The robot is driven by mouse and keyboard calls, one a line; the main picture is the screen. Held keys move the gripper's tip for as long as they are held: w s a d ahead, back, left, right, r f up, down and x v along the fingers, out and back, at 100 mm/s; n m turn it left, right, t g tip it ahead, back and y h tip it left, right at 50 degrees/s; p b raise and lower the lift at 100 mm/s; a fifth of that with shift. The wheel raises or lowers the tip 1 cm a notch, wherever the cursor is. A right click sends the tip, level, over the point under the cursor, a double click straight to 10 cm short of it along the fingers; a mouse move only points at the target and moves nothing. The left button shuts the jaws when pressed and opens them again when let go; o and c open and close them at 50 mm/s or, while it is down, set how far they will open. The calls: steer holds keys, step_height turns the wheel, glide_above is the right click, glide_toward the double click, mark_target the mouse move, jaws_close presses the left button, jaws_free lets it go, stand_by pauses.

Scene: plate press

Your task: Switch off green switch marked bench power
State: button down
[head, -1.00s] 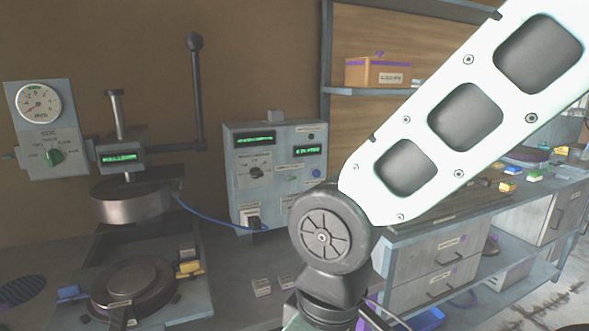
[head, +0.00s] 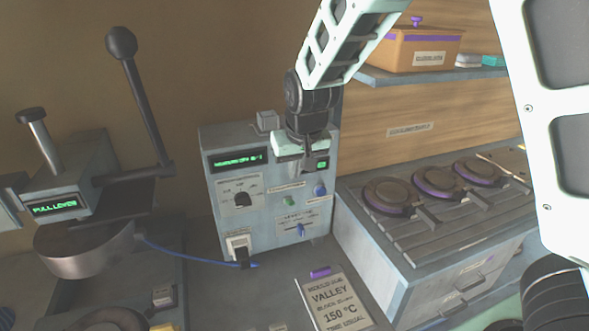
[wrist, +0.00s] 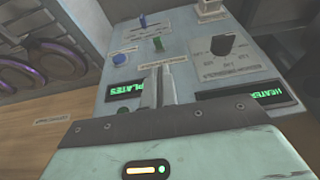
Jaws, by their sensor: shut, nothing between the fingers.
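The grey control box (head: 265,229) stands against the back wall in the head view. My gripper (wrist: 160,74) is shut and empty, in front of the box. In the head view the hand covers the box's upper right part.
Close to the green switch are a blue slider switch (head: 301,229), a blue knob (head: 320,188) and a black dial (head: 243,200). A plate press (head: 75,250) stands at left, linked by a blue cable (head: 190,255). A cabinet with round plates (head: 388,197) stands right.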

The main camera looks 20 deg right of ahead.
steer(key=shift+w+d+r, duration=0.1)
steer(key=shift+w+d, duration=0.05)
steer(key=shift+w, duration=0.15)
steer(key=p, duration=0.2)
glide_toward(289, 200)
steer(key=x, duration=0.5)
steer(key=shift+f, duration=0.25)
steer(key=shift+f, duration=0.1)
